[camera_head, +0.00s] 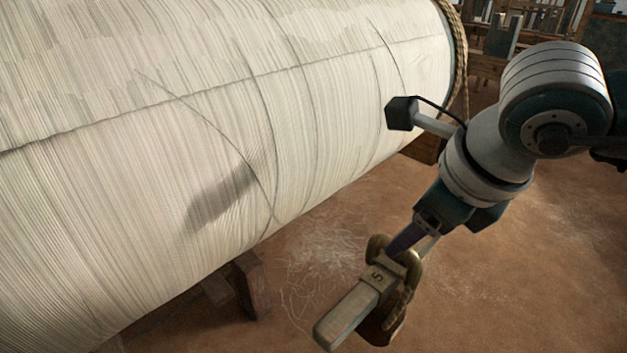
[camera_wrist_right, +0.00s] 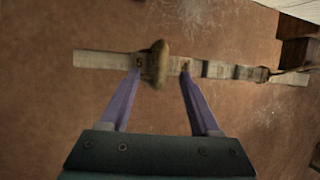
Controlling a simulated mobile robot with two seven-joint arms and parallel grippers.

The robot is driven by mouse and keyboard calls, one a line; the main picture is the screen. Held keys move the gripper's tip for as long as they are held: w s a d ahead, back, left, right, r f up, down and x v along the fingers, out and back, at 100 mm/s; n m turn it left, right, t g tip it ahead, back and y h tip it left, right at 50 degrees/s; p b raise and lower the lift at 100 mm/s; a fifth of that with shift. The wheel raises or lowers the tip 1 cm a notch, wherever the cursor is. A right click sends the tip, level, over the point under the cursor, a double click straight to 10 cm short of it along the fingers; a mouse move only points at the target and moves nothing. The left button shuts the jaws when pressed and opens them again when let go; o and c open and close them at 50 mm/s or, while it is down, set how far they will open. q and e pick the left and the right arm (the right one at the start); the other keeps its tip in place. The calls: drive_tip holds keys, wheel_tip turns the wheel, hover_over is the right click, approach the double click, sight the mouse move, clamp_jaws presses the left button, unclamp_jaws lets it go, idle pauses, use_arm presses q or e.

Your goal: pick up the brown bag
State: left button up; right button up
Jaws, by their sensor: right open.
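A brown bag-like thing (camera_head: 381,326) with a rounded loop on top shows at the lower middle of the head view, partly behind a pale wooden bar (camera_head: 345,315) marked "5". In the right wrist view the brown thing (camera_wrist_right: 157,64) is a narrow upright shape across the bar (camera_wrist_right: 100,60). My right gripper (camera_head: 408,250) is open, its purple fingers pointing down at the loop. In the wrist view, the brown thing lies between the fingertips, nearer the left one. I cannot tell whether they touch it. My left gripper is out of view.
A large roll of cream warp threads (camera_head: 200,130) fills the left of the head view, with a rope (camera_head: 459,60) at its end. A wooden block (camera_head: 250,285) stands below it. Brown floor (camera_head: 520,290) is open at right. Loom frames stand at the back.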

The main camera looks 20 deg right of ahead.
drive_tip(key=x, duration=0.2)
drive_tip(key=b+x, duration=0.1)
drive_tip(key=x, duration=0.1)
drive_tip(key=shift+d+f, duration=0.15)
drive_tip(key=shift+d, duration=0.05)
drive_tip(key=shift+w+f+b, duration=0.15)
drive_tip(key=shift+f+b, duration=0.2)
drive_tip(key=c, duration=0.4)
clamp_jaws()
idle(0.4)
